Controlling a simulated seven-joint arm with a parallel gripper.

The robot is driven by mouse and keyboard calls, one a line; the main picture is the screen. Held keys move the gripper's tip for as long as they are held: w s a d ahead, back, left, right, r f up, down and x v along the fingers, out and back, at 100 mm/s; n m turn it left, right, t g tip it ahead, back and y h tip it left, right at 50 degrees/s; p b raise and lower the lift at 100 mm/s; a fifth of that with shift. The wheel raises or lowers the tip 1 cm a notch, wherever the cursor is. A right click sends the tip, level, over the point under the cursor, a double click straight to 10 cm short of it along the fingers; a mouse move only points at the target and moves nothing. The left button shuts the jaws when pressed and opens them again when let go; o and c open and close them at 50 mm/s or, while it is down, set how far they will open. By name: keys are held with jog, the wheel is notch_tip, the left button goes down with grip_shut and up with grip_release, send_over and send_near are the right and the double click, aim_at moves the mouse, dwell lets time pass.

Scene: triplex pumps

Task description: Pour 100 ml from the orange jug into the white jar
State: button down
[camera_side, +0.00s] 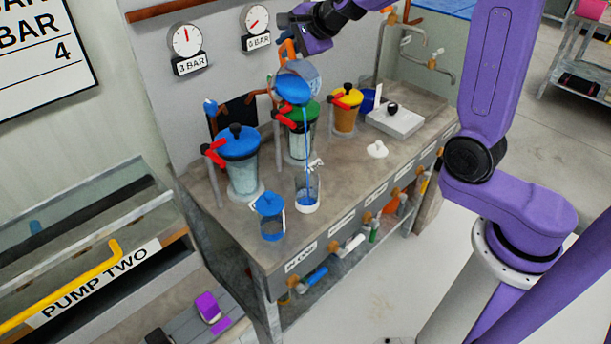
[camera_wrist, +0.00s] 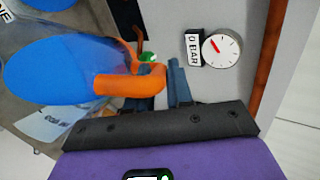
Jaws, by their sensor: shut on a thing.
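The orange jug (camera_side: 312,76) is a clear vessel with an orange handle and blue liquid in it. It is tilted high above the bench. My gripper (camera_side: 290,46) is shut on its handle; the handle also shows in the wrist view (camera_wrist: 130,84), beside my dark fingers. A thin blue stream falls from the jug into the white jar (camera_side: 314,188), an open clear jar with a white base standing upright on the bench front. Some blue shows low inside the jar; its exact level is too small to read. A white lid (camera_side: 377,149) lies on the bench to the right.
A blue-lidded jar (camera_side: 271,218) stands just left of the white jar. Behind are pump vessels with blue (camera_side: 238,142), green (camera_side: 312,113) and yellow (camera_side: 347,97) tops. A white box with a black knob (camera_side: 396,122) sits at right. Gauges (camera_side: 255,18) hang on the wall.

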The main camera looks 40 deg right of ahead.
jog(key=shift+s+a+r+t+b, duration=0.15)
jog(key=shift+s+t+b, duration=0.35)
jog(key=shift+b, duration=0.4)
dwell(1.2)
jog(key=shift+s+f+t+b, duration=0.1)
jog(key=shift+f+t+b, duration=0.15)
jog(key=shift+b, duration=0.25)
dwell(0.7)
jog(key=shift+r, duration=0.1)
jog(key=shift+w+r, duration=0.15)
jog(key=shift+w, duration=0.1)
jog(key=shift+w+d+g, duration=0.25)
jog(key=shift+w+g, duration=0.2)
jog(key=shift+g, duration=0.3)
jog(key=shift+w+d+f+g, duration=0.15)
jog(key=shift+w+f+g, duration=0.05)
jog(key=shift+g, duration=0.1)
